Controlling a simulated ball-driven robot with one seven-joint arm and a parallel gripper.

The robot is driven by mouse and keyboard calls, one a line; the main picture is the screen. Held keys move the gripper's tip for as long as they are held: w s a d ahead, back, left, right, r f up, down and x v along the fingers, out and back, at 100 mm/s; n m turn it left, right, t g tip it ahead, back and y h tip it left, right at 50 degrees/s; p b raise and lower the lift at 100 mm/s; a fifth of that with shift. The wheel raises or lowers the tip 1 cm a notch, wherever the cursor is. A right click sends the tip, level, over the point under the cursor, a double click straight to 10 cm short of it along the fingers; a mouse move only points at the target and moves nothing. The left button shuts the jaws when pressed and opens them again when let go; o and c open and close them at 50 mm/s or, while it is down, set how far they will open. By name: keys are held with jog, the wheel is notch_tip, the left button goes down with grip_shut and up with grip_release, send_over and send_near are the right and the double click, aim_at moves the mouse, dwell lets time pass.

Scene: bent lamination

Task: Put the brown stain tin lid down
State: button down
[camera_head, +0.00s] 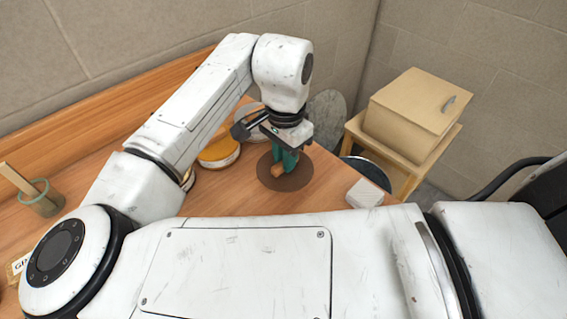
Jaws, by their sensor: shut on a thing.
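The brown stain tin lid (298,181) is a flat, round, dark brown disc near the right end of the wooden bench (230,195). A short orange-brown piece like a knob (279,172) shows at its middle. My gripper (284,161) points down over the disc, and its teal fingers are shut on the lid at this piece. The fingers hide part of the disc. I cannot tell whether the disc touches the bench or is held just above it.
An orange-yellow round tin (219,153) stands left of my gripper, with a pale round container (250,118) behind it. A white block (364,195) lies near the bench's right edge. A glass jar (42,199) stands far left. A tan box (415,115) sits on a wooden stand to the right.

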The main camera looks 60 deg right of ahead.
jog(key=shift+w+d+f, duration=0.3)
jog(key=shift+f, duration=0.2)
jog(key=shift+w+d+f, duration=0.25)
jog(key=shift+d+f, duration=0.05)
jog(key=shift+f, duration=0.15)
jog(key=shift+w+d+f+p, duration=0.15)
jog(key=shift+f+p, duration=0.2)
jog(key=shift+f, duration=1.45)
jog(key=shift+f, duration=0.15)
jog(key=c, duration=1.1)
grip_release()
jog(key=shift+o, duration=0.2)
notch_tip(320, 180, up, 12)
jog(key=shift+r+b, duration=0.15)
jog(key=shift+b, duration=0.2)
